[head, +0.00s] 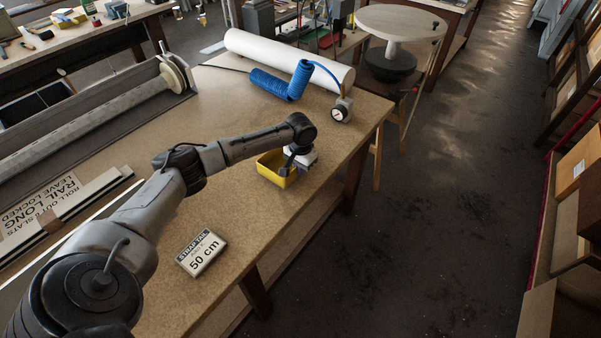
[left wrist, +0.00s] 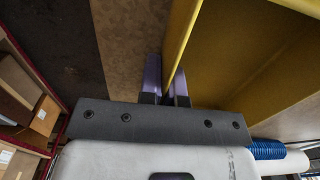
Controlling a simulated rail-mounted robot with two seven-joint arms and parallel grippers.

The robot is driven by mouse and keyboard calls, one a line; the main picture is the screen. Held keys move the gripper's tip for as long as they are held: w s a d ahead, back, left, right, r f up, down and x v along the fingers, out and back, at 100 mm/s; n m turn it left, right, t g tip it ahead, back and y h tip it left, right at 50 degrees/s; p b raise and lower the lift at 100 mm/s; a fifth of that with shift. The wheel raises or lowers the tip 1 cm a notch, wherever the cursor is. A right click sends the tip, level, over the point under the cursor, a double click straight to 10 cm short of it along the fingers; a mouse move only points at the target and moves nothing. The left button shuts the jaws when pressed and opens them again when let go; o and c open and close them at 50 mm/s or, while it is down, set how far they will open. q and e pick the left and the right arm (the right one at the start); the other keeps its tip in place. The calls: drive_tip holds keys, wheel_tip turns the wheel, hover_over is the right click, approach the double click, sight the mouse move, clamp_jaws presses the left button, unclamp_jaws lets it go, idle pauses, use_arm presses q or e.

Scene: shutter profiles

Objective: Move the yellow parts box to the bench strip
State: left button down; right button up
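The yellow parts box (head: 268,169) is an open-topped box on the tan workbench, near its right edge in the head view. My left gripper (head: 289,168) is over its right side. In the left wrist view the box (left wrist: 245,50) fills the upper right. The two fingers of the left gripper (left wrist: 167,82) are close together, one on each side of a box wall, shut on it. The arm hides part of the box in the head view, and I cannot tell whether its base touches the bench. No bench strip is clearly marked. My right gripper is not in view.
A long metal roller (head: 90,120) lies at the left. Bare bench surrounds the box; floor lies right.

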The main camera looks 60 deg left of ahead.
use_arm(q)
wheel_tip(320, 180, down, 2)
drive_tip(key=shift+f, duration=0.1)
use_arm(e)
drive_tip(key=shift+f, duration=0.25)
use_arm(q)
drive_tip(key=c, duration=1.3)
unclamp_jaws()
drive_tip(key=shift+c, duration=0.2)
